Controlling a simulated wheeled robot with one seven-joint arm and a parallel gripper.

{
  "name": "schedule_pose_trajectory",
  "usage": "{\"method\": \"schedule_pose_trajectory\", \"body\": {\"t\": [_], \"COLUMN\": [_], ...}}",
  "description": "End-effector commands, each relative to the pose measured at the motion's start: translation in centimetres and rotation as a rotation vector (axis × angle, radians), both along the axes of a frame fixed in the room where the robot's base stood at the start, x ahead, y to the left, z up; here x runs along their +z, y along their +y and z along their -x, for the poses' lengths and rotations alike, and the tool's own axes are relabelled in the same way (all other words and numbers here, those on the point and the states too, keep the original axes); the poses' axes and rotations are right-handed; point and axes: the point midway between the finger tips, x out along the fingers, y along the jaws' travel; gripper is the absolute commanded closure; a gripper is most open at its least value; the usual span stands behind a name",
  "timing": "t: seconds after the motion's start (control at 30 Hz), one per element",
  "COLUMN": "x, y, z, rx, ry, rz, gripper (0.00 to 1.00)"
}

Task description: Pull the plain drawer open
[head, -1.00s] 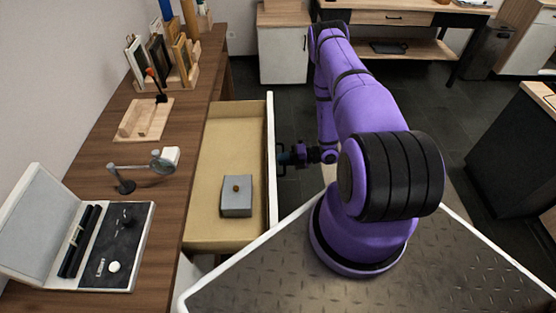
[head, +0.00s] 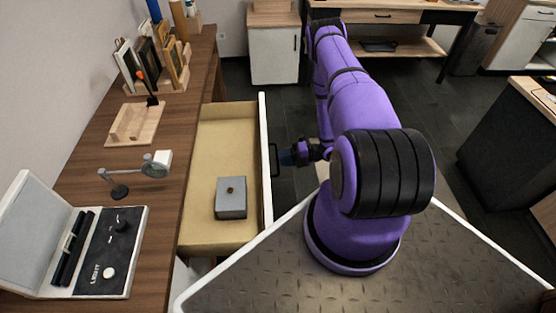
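The plain drawer (head: 222,130) stands pulled out from the wooden desk, its beige inside in plain view. Its white front (head: 265,170) faces right and carries a dark bar handle (head: 275,160). A small grey box (head: 231,205) with a brown knob sits inside the drawer. My gripper (head: 287,157) is just to the right of the handle, and a small gap seems to show between them. The fingers are small and dark here, so I cannot tell whether they are open or shut.
The desk top (head: 160,195) holds an open case (head: 75,245), a magnifier on a stand (head: 135,172), a wooden tray (head: 134,123) and a book rack (head: 155,75). A white cabinet (head: 274,55) stands behind.

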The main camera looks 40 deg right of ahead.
Motion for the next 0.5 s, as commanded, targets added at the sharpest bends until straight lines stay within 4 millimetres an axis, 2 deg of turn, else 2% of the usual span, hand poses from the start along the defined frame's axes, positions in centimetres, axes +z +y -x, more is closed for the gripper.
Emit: {"method": "schedule_pose_trajectory", "body": {"t": [0.1,0.3,0.5], "x": [0.5,1.1,1.5], "y": [-2.0,-4.6,-5.9], "z": [1.4,3.4,4.3], "rx": [-0.003,-0.002,0.0], "ry": [0.001,0.0,0.001], "rz": [0.002,0.001,0.001], "gripper": [0.63,0.63,0.63]}}
